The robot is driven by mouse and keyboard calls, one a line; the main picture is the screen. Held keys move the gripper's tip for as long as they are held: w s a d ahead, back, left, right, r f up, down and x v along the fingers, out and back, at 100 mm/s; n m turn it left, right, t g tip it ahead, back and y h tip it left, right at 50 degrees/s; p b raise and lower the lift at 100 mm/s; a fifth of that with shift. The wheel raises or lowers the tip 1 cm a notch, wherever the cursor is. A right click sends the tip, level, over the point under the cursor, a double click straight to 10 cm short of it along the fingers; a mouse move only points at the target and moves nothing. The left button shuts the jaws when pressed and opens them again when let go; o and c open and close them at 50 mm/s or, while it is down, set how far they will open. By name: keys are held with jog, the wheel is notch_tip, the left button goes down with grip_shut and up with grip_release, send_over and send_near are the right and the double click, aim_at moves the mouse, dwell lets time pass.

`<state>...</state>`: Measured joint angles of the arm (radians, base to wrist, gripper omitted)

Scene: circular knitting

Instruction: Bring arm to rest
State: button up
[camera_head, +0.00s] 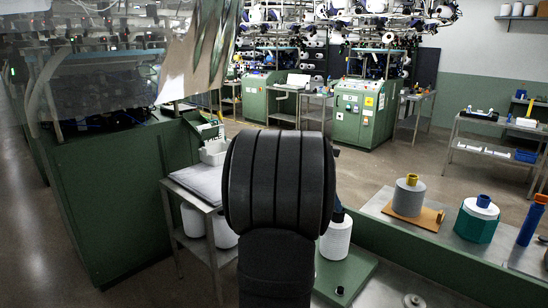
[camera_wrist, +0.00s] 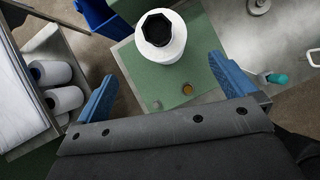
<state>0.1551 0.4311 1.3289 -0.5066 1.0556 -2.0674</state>
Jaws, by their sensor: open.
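My gripper (camera_wrist: 162,68) shows in the wrist view as two blue fingers spread wide apart, with nothing held between them. A white yarn cone (camera_wrist: 178,48) with a black top stands upright on a green plate (camera_wrist: 130,70), seen between and beyond the fingers. Neither finger appears to touch it. In the head view the white cone (camera_head: 336,242) stands on the green plate (camera_head: 352,270), partly hidden behind my dark arm. The arm fills the middle of that view and hides the gripper.
At right, a grey cone (camera_head: 409,197) stands on an orange-brown board, beside a green-based cone (camera_head: 477,222) and a blue tube (camera_head: 531,222). A side table (camera_head: 202,185) stands left of my arm, with white cones below. Green machine cabinets stand behind; open floor lies between.

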jog(key=x, duration=1.4)
jog(key=shift+f, duration=0.2)
jog(key=shift+r, duration=0.2)
